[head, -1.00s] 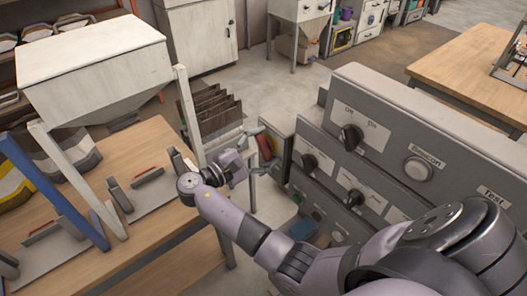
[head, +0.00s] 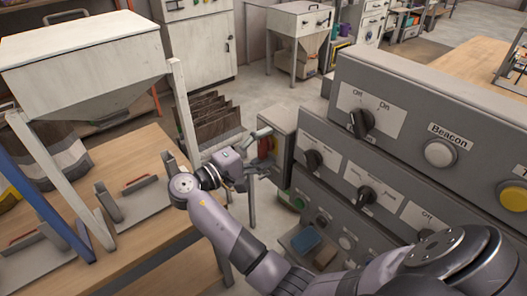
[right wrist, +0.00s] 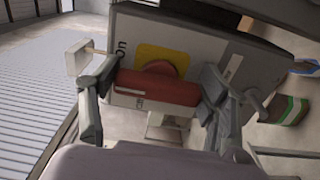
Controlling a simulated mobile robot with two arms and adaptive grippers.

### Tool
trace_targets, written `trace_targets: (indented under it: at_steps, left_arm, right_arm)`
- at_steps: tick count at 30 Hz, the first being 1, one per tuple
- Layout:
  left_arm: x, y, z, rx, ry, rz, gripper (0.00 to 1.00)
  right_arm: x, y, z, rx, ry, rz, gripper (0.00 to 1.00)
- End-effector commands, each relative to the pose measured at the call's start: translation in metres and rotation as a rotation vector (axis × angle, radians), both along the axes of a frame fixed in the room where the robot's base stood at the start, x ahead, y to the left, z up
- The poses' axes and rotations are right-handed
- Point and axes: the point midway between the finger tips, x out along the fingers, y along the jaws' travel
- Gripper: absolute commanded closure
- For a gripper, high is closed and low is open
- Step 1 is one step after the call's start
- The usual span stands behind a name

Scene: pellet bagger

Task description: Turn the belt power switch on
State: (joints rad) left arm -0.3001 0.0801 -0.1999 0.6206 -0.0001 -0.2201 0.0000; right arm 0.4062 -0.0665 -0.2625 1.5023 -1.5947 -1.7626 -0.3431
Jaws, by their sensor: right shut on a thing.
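The belt power switch appears to be the red handle (right wrist: 160,90) on a yellow plate (right wrist: 150,54) in the right wrist view, with "on" lettering beside the plate. In the head view the red switch handle (head: 265,146) is on the front of a grey box at the left end of the control panels. My right gripper (head: 260,151) is at this handle. In the right wrist view its fingers (right wrist: 160,80) stand one on each side of the handle, shut on it. The handle lies nearly level across that picture. My left gripper is not in view.
Grey control panels (head: 430,105) with black knobs and a round Beacon button (head: 440,152) stand to the right of my right arm. A wooden bench (head: 150,240) with a white hopper (head: 80,50) above it is at left. Brown bags (head: 212,118) stand behind my gripper.

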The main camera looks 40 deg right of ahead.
Motion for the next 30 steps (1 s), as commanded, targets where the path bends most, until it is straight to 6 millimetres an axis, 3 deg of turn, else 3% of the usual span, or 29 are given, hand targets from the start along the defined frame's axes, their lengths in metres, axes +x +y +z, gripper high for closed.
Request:
trace_targets:
  at_steps: [14, 15, 24, 30]
  left_arm:
    - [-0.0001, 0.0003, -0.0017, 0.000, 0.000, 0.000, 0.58]
    - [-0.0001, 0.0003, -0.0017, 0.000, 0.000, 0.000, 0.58]
    - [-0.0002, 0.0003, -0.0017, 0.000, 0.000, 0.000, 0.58]
    - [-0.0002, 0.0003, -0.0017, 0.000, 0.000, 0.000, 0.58]
  right_arm:
    - [-0.0008, 0.0002, -0.0014, 0.004, -0.013, -0.002, 0.58]
    - [-0.0008, 0.0002, -0.0015, 0.004, -0.013, -0.002, 0.29]
    - [-0.0003, 0.0002, -0.0010, 0.003, -0.011, -0.001, 0.10]
    - [-0.0002, 0.0001, -0.0007, 0.002, -0.011, -0.001, 0.10]
